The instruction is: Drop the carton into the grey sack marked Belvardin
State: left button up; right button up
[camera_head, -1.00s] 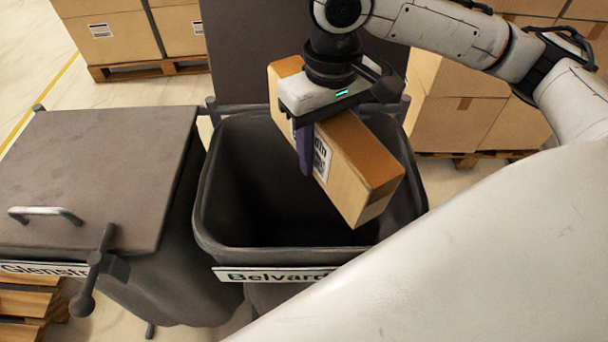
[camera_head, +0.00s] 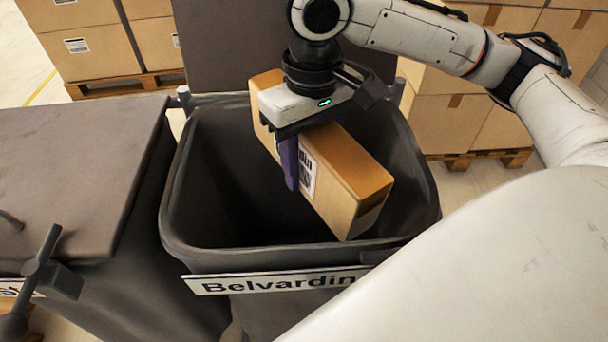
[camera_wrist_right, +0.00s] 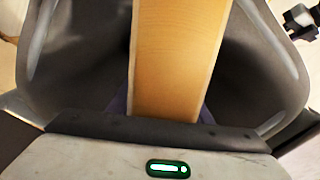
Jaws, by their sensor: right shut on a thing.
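The carton (camera_head: 348,178) is a long brown box with a white printed label on its side. My right gripper (camera_head: 290,150) is shut on it from above, with a purple finger against the labelled side. The carton hangs tilted over the open mouth of the grey sack (camera_head: 180,215), whose front plate reads Belvardin. In the right wrist view the carton (camera_wrist_right: 178,55) runs up from between the fingers, with the dark sack walls (camera_wrist_right: 245,60) on both sides. The far finger is hidden behind the carton.
A second grey sack with a closed lid (camera_head: 70,170) and a handle stands to the left. The Belvardin sack's lid (camera_head: 220,45) stands open behind it. Stacked boxes on pallets stand at back left (camera_head: 85,45) and back right (camera_head: 450,120).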

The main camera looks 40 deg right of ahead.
pick_arm(q)
jog(key=shift+s+a+f, duration=0.15)
jog(key=shift+s, duration=0.2)
pick_arm(e)
jog(key=o, duration=1.5)
jog(key=shift+o, duration=0.2)
jog(key=shift+f, duration=0.1)
notch_tip(320, 180, up, 10)
jog(key=p, duration=0.3)
jog(key=shift+p, duration=0.35)
jog(key=shift+r, duration=0.2)
pick_arm(q)
jog(key=r, duration=0.2)
jog(key=shift+w+r, duration=0.25)
jog(key=shift+r, duration=0.15)
